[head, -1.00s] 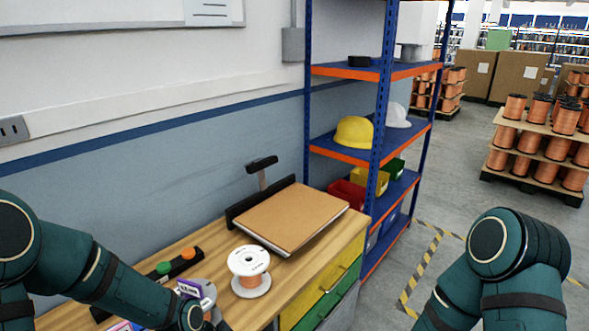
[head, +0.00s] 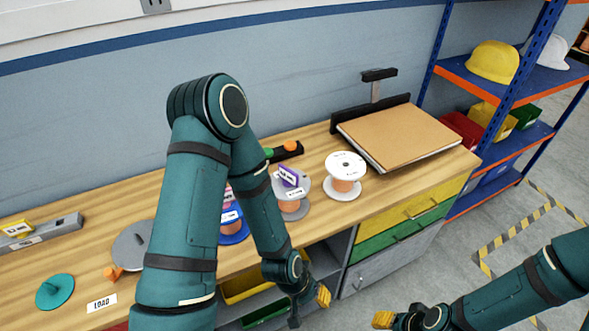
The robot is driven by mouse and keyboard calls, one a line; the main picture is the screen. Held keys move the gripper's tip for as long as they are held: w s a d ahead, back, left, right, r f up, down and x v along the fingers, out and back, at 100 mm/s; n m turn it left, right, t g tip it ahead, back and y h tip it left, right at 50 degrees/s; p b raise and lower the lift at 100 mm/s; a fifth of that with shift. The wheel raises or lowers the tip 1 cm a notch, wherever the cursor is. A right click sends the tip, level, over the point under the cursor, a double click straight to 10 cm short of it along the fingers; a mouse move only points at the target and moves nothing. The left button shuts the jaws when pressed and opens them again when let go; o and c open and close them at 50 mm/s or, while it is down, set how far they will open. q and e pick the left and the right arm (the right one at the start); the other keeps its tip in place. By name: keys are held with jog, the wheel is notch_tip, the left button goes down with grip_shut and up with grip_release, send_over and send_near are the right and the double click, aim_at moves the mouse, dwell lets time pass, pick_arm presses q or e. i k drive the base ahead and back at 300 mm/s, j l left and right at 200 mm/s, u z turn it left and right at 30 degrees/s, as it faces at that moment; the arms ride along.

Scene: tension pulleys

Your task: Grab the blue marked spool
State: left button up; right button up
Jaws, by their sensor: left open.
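The blue spool (head: 234,239), with blue flanges and a white label, stands on the wooden workbench (head: 310,225). My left arm crosses in front of it and hides its left part. My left gripper (head: 309,306) hangs in front of the bench's front edge, lower and to the right of the spool. It is open, empty and apart from the spool. My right gripper (head: 384,319) is at the bottom edge, in front of the drawers. Only part of it shows, so I cannot tell its jaw state.
A grey spool with a purple tag (head: 303,188) stands right of the blue one, then a white spool (head: 345,163). A cardboard-covered stack (head: 400,135) lies at the right end. A teal disc (head: 55,291) and LOAD label (head: 101,302) lie left.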

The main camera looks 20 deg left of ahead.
aim_at(233, 225)
jog(key=u, duration=1.4)
jog(key=i+l+z, duration=0.25)
jog(key=k+j, duration=0.05)
jog(key=j, duration=0.05)
